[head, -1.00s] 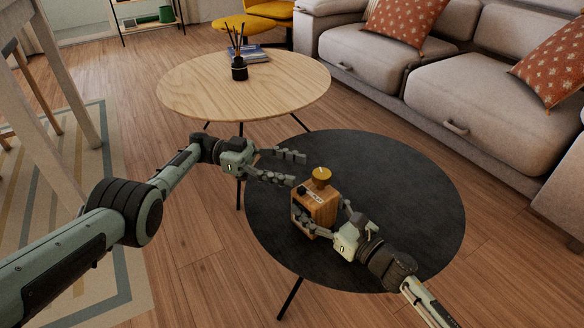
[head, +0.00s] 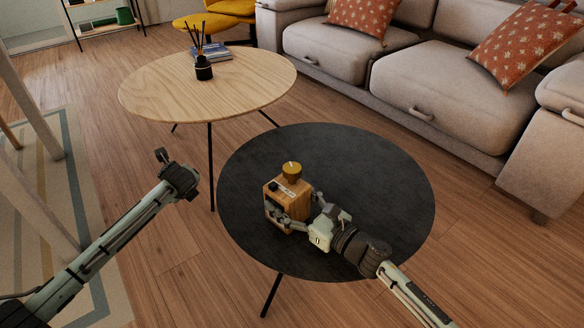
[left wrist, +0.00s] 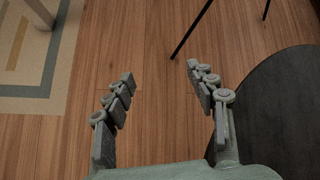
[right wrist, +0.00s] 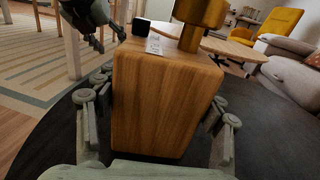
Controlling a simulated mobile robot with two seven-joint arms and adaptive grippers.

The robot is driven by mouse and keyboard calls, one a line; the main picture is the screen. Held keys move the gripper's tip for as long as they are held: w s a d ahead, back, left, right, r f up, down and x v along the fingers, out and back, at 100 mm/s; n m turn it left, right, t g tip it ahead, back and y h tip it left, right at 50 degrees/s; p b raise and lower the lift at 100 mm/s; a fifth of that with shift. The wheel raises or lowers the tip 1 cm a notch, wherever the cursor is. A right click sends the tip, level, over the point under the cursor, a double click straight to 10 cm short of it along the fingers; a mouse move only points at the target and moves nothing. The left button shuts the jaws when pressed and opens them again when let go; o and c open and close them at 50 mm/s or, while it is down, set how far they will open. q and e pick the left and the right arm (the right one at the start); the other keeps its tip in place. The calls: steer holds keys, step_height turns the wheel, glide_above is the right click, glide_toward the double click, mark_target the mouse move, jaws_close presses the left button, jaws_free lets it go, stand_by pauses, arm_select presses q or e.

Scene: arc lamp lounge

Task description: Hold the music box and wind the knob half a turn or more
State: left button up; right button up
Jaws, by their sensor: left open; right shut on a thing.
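My right gripper (head: 297,213) is shut on the box's body, one finger on each side. In the right wrist view the box (right wrist: 165,100) fills the space between the fingers; the knob (right wrist: 200,14) is cut off by the top edge. My left gripper (head: 172,168) is up and left of the box, over the floor and well apart from the knob. In the left wrist view the left gripper (left wrist: 160,85) is open and empty.
The black table (head: 390,190) has bare room right of the box. A wooden round table (head: 150,92) behind it carries a reed diffuser (head: 204,68) and books (head: 212,52). A grey sofa (head: 440,90) stands behind at right. A striped rug (head: 45,190) lies at left.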

arm_select(q)
steer(key=s+d+r+m+t+h, duration=0.2)
steer(key=s+d+r+m+t, duration=0.4)
steer(key=d, duration=0.4)
steer(key=s+d+r+m+t+h, duration=0.35)
steer(key=s+d+r+m, duration=0.45)
steer(key=d, duration=0.3)
steer(key=n+h, duration=0.1)
steer(key=h, duration=0.1)
glide_toward(289, 176)
steer(key=w+d, duration=0.1)
steer(key=w, duration=0.7)
steer(key=w+d, duration=0.1)
steer(key=w, duration=0.3)
steer(key=shift+d, duration=0.35)
steer(key=shift+c, duration=0.2)
steer(key=shift+h, duration=0.25)
steer(key=c, duration=1.2)
